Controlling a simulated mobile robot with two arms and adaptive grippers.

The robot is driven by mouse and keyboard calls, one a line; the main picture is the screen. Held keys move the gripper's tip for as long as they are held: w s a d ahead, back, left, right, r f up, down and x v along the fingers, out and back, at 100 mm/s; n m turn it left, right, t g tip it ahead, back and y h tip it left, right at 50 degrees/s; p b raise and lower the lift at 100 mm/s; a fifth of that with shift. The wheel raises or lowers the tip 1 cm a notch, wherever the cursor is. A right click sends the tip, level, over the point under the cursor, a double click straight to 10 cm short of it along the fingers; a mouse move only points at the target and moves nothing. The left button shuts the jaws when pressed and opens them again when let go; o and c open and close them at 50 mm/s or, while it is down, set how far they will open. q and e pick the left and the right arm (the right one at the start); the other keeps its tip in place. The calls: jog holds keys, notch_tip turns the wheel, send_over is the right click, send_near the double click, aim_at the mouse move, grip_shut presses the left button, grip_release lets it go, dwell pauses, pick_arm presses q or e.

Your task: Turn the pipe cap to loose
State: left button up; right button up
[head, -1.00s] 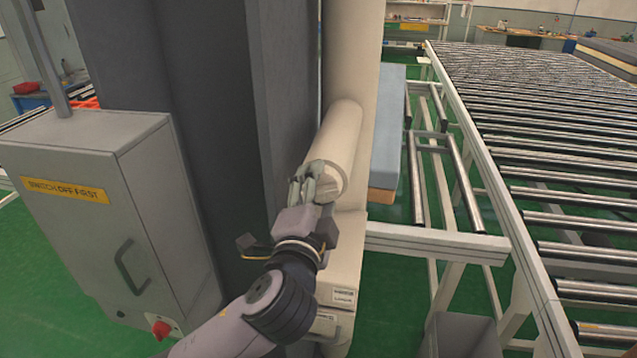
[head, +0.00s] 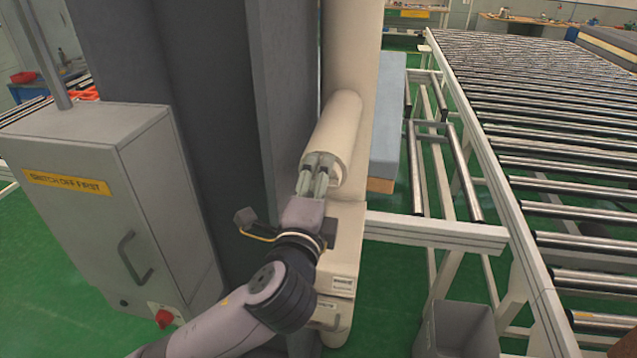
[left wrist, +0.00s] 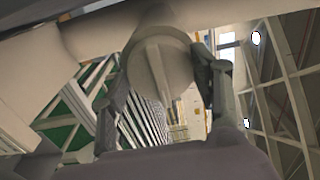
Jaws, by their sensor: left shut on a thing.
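The pipe cap (head: 337,174) is the round cream end of a short side pipe (head: 337,125) that branches from a thick upright pipe. In the left wrist view the cap (left wrist: 175,68) faces me, with a raised straight bar across its face, tilted a little from upright. My left gripper (head: 317,165) is shut on the cap, with one finger on each side of it. In the head view the fingers hide part of the cap's face. My right gripper is not in view.
A dark grey column (head: 215,110) stands close to the left of the pipe. A grey switch box (head: 75,210) with a red knob (head: 164,318) is at the left. A roller conveyor (head: 560,150) fills the right, and a grey bin (head: 460,330) stands at the lower right.

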pick_arm(q)
jog(key=o, duration=1.2)
jog(key=shift+s, duration=0.1)
jog(key=s, duration=0.4)
jog(key=s+a, duration=0.1)
jog(key=s, duration=0.2)
jog(key=s+a, duration=0.1)
jog(key=s, duration=0.3)
jog(key=shift+s+a, duration=0.2)
jog(key=shift+s, duration=0.1)
